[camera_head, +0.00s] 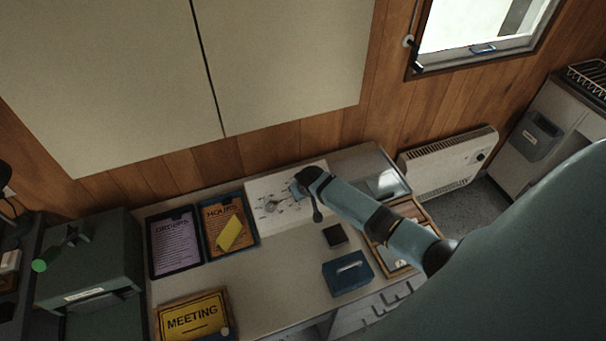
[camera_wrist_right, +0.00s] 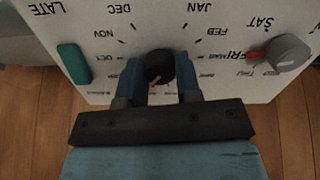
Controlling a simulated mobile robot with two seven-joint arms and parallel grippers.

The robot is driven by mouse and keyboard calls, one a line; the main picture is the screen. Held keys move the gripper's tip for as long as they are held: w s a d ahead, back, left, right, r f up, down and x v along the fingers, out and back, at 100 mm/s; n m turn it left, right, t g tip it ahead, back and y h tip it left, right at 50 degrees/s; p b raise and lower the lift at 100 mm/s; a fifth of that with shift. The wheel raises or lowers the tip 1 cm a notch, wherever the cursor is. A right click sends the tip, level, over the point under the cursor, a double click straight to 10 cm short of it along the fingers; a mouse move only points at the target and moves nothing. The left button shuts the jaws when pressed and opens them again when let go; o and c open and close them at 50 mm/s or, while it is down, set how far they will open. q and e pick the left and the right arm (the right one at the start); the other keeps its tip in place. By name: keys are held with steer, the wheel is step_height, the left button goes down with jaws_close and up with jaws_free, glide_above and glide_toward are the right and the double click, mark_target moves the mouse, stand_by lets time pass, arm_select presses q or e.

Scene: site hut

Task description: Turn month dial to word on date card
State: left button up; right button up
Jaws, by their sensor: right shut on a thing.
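A white panel with printed words and knobs (camera_head: 264,188) is at the back of the desk. In the right wrist view, the panel (camera_wrist_right: 215,14) shows upside down. My right gripper (camera_wrist_right: 162,75) has its two blue fingers on either side of a dark round month dial (camera_wrist_right: 159,64), shut on it. DEC, NOV, JAN and FEB are readable around the dial; lower month words are partly hidden or too small. The dial's pointer direction is not clear. In the head view, my right gripper (camera_head: 297,188) is at the panel. I cannot identify a date card. My left gripper is not in view.
A grey knob (camera_wrist_right: 291,54) with a red mark is beside SAT, FRI and THU. A green piece (camera_wrist_right: 73,62) is near LATE. Clipboards (camera_head: 174,242), a MEETING sign (camera_head: 192,318) and a blue box (camera_head: 347,275) are on the desk. The desk's centre front is clear.

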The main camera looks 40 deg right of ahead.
steer(key=shift+m, duration=0.5)
steer(key=o, duration=0.9)
steer(key=b+v, duration=0.1)
steer(key=v, duration=1.3)
steer(key=shift+d+f, duration=0.1)
